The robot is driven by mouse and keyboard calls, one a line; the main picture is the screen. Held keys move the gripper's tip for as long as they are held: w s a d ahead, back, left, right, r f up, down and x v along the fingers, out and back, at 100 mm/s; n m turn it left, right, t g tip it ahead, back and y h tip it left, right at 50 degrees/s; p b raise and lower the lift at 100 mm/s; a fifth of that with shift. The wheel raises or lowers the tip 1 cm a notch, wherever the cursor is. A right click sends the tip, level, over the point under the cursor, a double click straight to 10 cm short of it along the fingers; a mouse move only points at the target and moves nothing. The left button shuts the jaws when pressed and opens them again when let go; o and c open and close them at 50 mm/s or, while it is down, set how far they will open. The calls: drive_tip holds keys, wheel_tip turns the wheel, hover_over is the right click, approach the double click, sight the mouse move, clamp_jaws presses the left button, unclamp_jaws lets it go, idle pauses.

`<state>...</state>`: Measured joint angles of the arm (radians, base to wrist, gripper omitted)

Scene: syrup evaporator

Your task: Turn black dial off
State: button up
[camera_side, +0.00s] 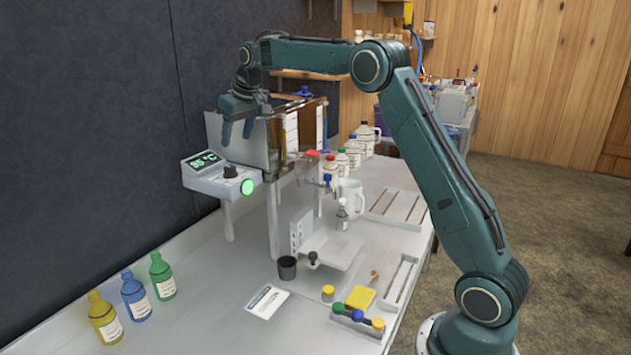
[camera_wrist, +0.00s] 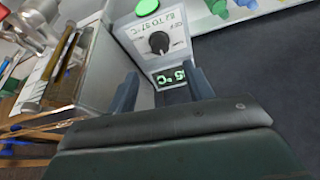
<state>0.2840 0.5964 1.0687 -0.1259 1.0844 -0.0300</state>
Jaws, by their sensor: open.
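The black dial (camera_side: 231,171) sits on top of the white control box (camera_side: 212,184) at the left end of the evaporator. The box carries a lit green button (camera_side: 247,187) and a display (camera_side: 203,162) that reads about 85 °C. In the wrist view the dial (camera_wrist: 159,42) lies beyond the fingertips, with a white pointer mark and printed labels around it. My gripper (camera_side: 237,132) points down above the box, open and empty, apart from the dial. Its fingers (camera_wrist: 163,85) frame the display in the wrist view.
The evaporator pan (camera_side: 240,140) stands close beside my gripper. Yellow, blue and green bottles (camera_side: 133,297) stand on the white table at the front left. A dark wall (camera_side: 90,130) rises behind the box. Bottles and a white mug (camera_side: 350,197) stand farther right.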

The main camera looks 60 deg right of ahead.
sight(230, 167)
drive_tip(key=x, duration=0.9)
drive_tip(key=shift+f, duration=0.25)
drive_tip(key=c, duration=1)
